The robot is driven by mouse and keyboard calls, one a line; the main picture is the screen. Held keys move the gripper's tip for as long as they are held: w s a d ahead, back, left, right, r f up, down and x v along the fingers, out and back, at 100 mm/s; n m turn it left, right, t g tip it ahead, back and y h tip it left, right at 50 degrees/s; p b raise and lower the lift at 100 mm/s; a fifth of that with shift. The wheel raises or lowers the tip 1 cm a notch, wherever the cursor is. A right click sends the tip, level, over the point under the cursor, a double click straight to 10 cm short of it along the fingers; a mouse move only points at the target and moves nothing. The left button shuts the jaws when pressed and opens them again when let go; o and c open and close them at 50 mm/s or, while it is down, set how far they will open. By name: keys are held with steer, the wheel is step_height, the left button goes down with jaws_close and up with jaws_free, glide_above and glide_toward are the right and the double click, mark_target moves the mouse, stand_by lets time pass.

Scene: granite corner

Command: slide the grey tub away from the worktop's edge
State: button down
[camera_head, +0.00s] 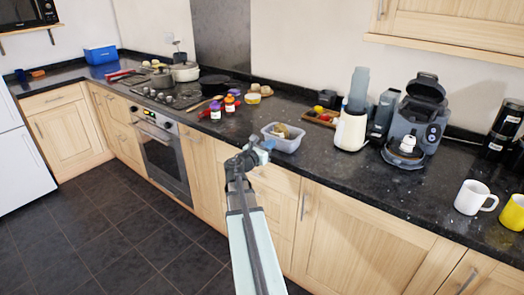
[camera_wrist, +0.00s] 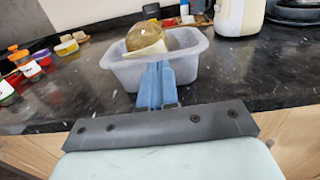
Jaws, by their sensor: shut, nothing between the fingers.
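The grey tub (camera_head: 289,143) is a shallow, pale, open container near the front edge of the dark worktop (camera_head: 340,172). Something round and brownish and a pale piece lie inside it. The tub also shows in the wrist view (camera_wrist: 193,68), just beyond my fingers. My gripper (camera_head: 264,147) is shut and empty at the tub's near side, by the worktop's edge. In the wrist view its blue fingers (camera_wrist: 155,72) overlap the tub's near wall; I cannot tell whether they touch it.
Small jars (camera_head: 215,110) with coloured lids stand left of the tub. Behind it are a wooden tray (camera_head: 318,120) with small items and a cream jug (camera_head: 350,130). A grey appliance (camera_head: 415,125) and mugs (camera_head: 474,197) stand to the right. Some bare worktop lies directly behind the tub.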

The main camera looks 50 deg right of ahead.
mark_target(279, 137)
steer(key=shift+d, duration=1.8)
steer(key=d, duration=1.3)
steer(key=shift+w+d, duration=0.1)
steer(key=shift+d, duration=0.1)
steer(key=shift+a, duration=0.15)
